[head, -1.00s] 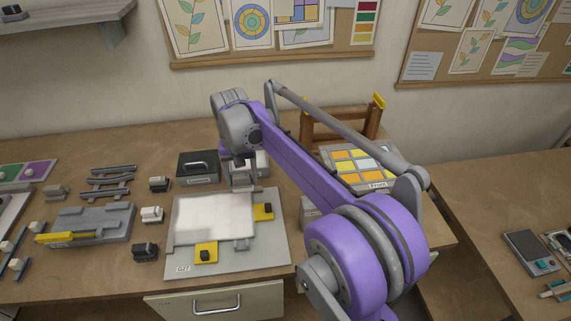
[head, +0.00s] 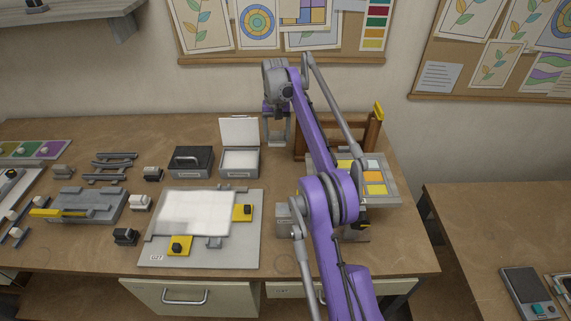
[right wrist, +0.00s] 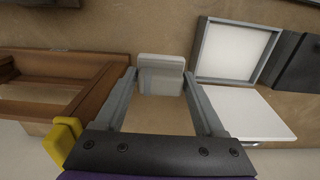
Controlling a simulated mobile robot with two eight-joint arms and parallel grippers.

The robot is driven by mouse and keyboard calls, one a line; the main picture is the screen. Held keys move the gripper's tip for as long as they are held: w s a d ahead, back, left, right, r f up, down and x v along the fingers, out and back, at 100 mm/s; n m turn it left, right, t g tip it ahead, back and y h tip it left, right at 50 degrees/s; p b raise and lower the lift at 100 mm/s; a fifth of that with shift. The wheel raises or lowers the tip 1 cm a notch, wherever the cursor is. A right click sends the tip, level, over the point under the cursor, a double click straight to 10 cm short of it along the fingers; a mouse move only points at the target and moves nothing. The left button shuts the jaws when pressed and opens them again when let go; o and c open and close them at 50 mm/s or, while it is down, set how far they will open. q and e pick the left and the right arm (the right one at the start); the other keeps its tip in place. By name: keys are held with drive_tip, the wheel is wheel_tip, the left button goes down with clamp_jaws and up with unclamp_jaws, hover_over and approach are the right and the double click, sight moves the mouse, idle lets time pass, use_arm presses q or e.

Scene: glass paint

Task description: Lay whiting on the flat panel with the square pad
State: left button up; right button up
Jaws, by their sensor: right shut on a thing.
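The flat panel (head: 195,212), pale and whitish, lies on a grey board (head: 250,255) with yellow clamps at its edges. An open box (head: 239,162) with white contents and a raised lid stands behind it; it also shows in the right wrist view (right wrist: 245,115). My right gripper (head: 277,142) points down just right of this box. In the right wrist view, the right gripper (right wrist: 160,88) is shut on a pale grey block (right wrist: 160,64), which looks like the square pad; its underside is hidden. My left gripper is not in view.
A wooden rack (head: 315,142) is close on the right, with a tray of coloured squares (head: 375,178) in front. Several small blocks and a grey fixture (head: 90,208) lie to the left.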

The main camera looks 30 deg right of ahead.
drive_tip(key=b, duration=0.1)
hover_over(278, 164)
wheel_tip(278, 164, down, 6)
drive_tip(key=shift+r, duration=0.15)
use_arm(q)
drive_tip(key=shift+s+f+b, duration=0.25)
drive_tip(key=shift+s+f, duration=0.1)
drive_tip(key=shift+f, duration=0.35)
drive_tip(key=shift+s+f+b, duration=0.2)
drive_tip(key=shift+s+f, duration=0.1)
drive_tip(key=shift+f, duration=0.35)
use_arm(e)
drive_tip(key=shift+f, duration=2.15)
drive_tip(key=shift+f, duration=0.1)
drive_tip(key=o, duration=1.4)
drive_tip(key=shift+f, duration=0.1)
